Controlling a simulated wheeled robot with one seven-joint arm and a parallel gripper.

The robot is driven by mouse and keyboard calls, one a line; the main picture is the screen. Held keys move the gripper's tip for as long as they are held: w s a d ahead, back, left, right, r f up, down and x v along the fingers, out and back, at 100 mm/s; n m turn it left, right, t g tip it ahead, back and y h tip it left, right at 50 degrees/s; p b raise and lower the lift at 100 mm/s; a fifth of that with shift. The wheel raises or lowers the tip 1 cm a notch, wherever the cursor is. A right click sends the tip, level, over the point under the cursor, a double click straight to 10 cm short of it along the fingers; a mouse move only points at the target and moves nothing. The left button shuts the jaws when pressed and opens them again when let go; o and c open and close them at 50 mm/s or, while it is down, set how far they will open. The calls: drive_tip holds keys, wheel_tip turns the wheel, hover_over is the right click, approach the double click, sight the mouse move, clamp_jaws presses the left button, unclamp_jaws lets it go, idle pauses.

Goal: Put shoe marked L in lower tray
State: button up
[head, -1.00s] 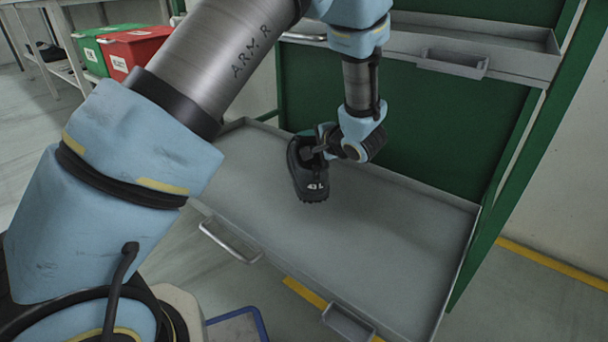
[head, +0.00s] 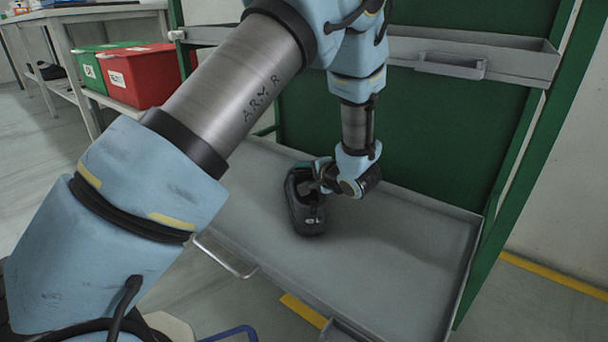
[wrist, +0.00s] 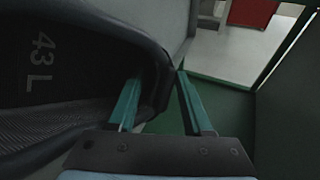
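The dark shoe (head: 305,205) is over the left-middle of the lower tray (head: 395,275), sole down, its front end toward me. In the wrist view, the shoe (wrist: 60,110) fills the left side, and its insole reads "43 L". My gripper (head: 318,178) is at the shoe's rear collar. In the wrist view my gripper (wrist: 160,90) has one teal finger inside the collar and one outside, with the collar wall between them. I cannot tell whether the sole fully touches the tray.
An upper tray (head: 500,60) with a handle juts from the green rack (head: 435,130) above. The lower tray is bare on its right side. A red bin (head: 145,75) and a green bin (head: 92,70) stand on a bench at the back left.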

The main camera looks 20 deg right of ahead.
drive_tip(key=shift+o, duration=0.9)
drive_tip(key=shift+s, duration=0.1)
drive_tip(key=p+v, duration=0.4)
drive_tip(key=v, duration=0.6)
drive_tip(key=shift+s+d+r+p, duration=0.1)
drive_tip(key=shift+r+p, duration=0.2)
drive_tip(key=shift+s+r, duration=0.2)
drive_tip(key=shift+s, duration=0.5)
